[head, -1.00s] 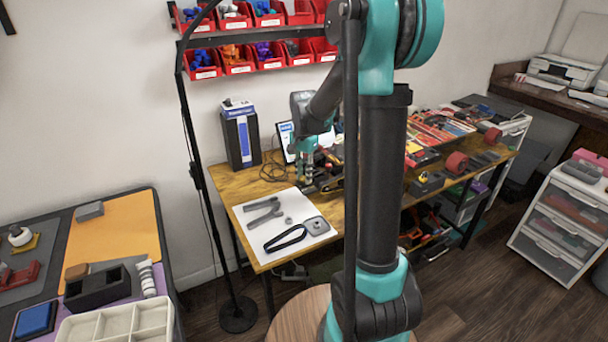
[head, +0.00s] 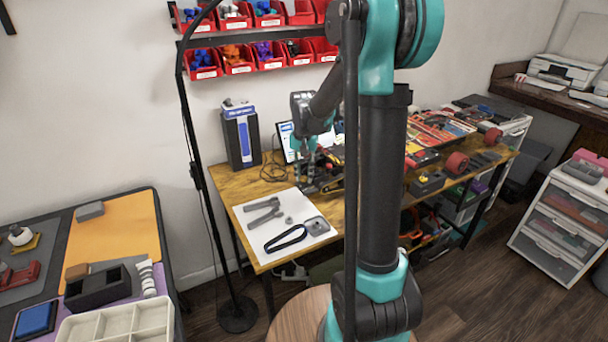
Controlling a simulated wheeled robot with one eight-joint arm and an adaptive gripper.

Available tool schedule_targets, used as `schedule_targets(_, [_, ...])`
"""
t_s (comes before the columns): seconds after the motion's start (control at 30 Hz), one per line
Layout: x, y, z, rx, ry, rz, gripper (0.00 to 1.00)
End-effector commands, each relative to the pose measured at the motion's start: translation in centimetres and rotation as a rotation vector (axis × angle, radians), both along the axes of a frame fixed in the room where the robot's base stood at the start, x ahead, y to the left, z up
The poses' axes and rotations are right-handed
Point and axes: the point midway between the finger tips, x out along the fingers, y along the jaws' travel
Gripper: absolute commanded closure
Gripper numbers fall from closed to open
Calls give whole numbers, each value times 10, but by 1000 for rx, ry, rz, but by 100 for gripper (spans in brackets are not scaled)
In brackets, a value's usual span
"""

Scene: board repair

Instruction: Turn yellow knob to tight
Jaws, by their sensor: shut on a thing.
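My gripper (head: 308,178) points down at the back of the wooden workbench, beside a dark device (head: 330,174). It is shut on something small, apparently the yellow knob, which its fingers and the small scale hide. The knob's setting cannot be read from here. A small yellow patch shows on the dark equipment right of my gripper, but I cannot tell what it is.
A white sheet (head: 262,240) with grey tools, a black loop (head: 286,239) and a grey part lies in front on the workbench (head: 238,186). A dark box (head: 240,138) and a screen stand behind. A black lamp pole (head: 205,210) rises at the left.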

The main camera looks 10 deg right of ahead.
Motion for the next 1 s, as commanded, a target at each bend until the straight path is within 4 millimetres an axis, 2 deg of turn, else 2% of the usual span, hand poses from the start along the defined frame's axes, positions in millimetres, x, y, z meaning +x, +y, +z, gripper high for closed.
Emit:
schedule_targets(0.33, [0,0,0,0,0,2,100])
schedule_targets(0.37, [0,0,0,0,0,2,75])
schedule_targets(0.5, [0,0,0,0,0,2,57])
schedule_targets(0.83, [0,0,1,0,0,2,56])
schedule_targets(1.0, [0,0,17,0,0,2,56])
